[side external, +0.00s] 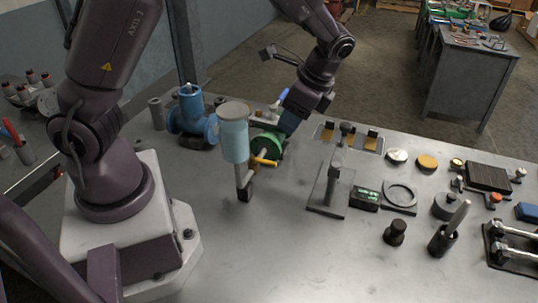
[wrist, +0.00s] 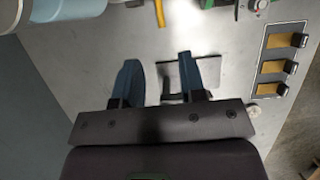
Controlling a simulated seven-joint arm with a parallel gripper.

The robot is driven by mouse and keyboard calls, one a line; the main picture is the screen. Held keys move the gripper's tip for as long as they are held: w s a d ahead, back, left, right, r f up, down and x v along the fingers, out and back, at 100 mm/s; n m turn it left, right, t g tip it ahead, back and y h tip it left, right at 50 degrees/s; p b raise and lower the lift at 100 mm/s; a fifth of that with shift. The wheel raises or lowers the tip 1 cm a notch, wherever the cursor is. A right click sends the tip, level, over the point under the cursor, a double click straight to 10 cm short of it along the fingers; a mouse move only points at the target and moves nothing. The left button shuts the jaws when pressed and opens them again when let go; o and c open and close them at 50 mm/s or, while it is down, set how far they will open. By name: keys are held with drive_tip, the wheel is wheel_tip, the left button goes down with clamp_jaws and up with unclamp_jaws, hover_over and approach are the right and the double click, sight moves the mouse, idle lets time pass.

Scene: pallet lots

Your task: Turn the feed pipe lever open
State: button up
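A short yellow lever (side external: 265,161) shows beside a light-blue upright pipe (side external: 235,138) and just in front of a green round part (side external: 268,143). I cannot tell which of these it is fixed to. In the wrist view the yellow lever (wrist: 160,13) is at the top edge, cut off, with the pipe (wrist: 68,12) to its left. My gripper (wrist: 158,60) has two blue fingers spread apart with nothing between them. In the side view my gripper (side external: 289,122) is beside the green part, which it partly overlaps. The lever is beyond the fingertips in the wrist view.
A blue valve body (side external: 191,118) stands behind the pipe. A metal stand with an upright post (side external: 335,183) is to the right on the grey table. A tray with yellow pieces (wrist: 282,58) is at the wrist view's right.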

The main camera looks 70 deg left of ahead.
sight(264, 162)
drive_tip(key=x, duration=1.2)
drive_tip(key=shift+f, duration=0.35)
clamp_jaws()
